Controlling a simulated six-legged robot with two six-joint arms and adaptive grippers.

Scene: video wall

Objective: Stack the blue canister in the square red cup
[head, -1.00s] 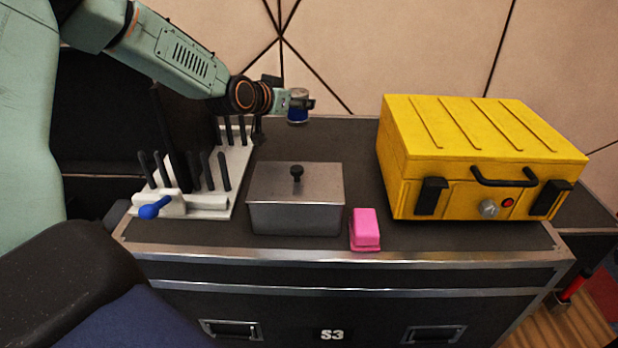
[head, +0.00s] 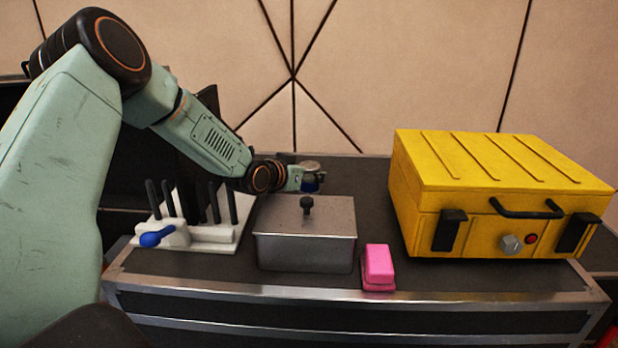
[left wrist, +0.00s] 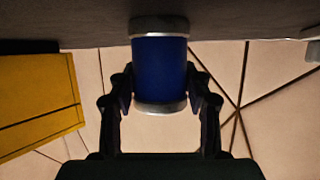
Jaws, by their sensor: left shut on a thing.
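The blue canister (left wrist: 160,72) has silver ends and sits between the two fingers of my left gripper (left wrist: 160,100) in the left wrist view. My left gripper is shut on it. In the head view, my left gripper (head: 309,180) holds the canister (head: 311,187) behind the lidded metal box, and only a little of its blue side shows. I cannot tell whether the canister touches the surface. I see no square red cup in these frames. My right gripper is not in view.
The lidded metal box (head: 305,249) stands in front of my left gripper. A pink block (head: 378,266) lies beside it. A yellow case (head: 480,220) fills the right. A white rack (head: 205,235) with black pegs and a blue handle stands left.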

